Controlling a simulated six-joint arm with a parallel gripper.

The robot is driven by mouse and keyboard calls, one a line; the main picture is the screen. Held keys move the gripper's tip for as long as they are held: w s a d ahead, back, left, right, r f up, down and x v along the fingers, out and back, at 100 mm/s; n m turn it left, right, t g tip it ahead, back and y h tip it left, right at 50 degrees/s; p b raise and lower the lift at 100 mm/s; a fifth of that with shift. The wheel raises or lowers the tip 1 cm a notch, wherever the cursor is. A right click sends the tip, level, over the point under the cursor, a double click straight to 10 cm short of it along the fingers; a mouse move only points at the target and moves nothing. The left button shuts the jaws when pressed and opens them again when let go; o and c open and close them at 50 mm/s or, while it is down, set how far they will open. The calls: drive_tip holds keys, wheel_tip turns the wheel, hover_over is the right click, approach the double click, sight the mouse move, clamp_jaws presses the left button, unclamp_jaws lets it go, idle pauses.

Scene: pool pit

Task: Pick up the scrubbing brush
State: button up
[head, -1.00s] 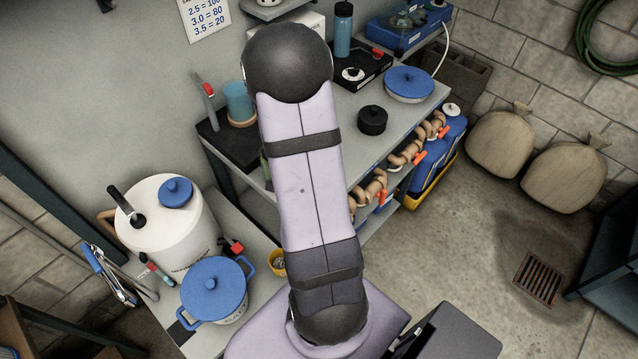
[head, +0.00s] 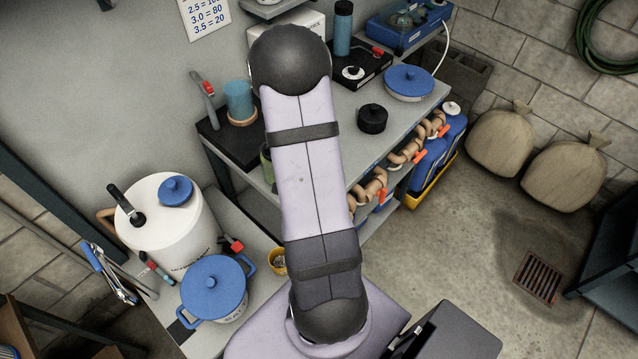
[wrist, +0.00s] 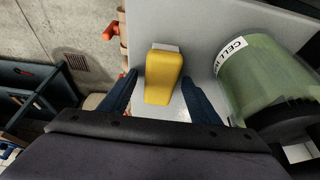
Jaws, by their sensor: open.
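In the wrist view, a yellow block-shaped thing with a pale grey-white far end (wrist: 163,77), which looks like the scrubbing brush, rests on the grey shelf top (wrist: 199,35). My gripper (wrist: 158,80) is open, with one dark blue finger on each side of the yellow body. A gap shows on both sides, and I cannot tell how far down the fingers reach. In the head view, my arm hides the brush and the gripper.
A green cylinder labelled "CELL" (wrist: 262,75) lies close to the right finger. The shelf edge is left of the brush, with orange-handled valves (head: 418,155) below. A black pot (head: 372,119) and blue-lidded pan (head: 409,84) stand on the shelf in the head view.

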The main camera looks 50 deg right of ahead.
drive_tip(key=shift+f, duration=0.15)
drive_tip(key=c, duration=1.2)
drive_tip(key=shift+o, duration=0.2)
drive_tip(key=shift+r, duration=0.2)
drive_tip(key=shift+r+p, duration=0.35)
drive_tip(key=shift+r, duration=0.15)
wheel_tip(320, 180, up, 9)
drive_tip(key=shift+p, duration=0.4)
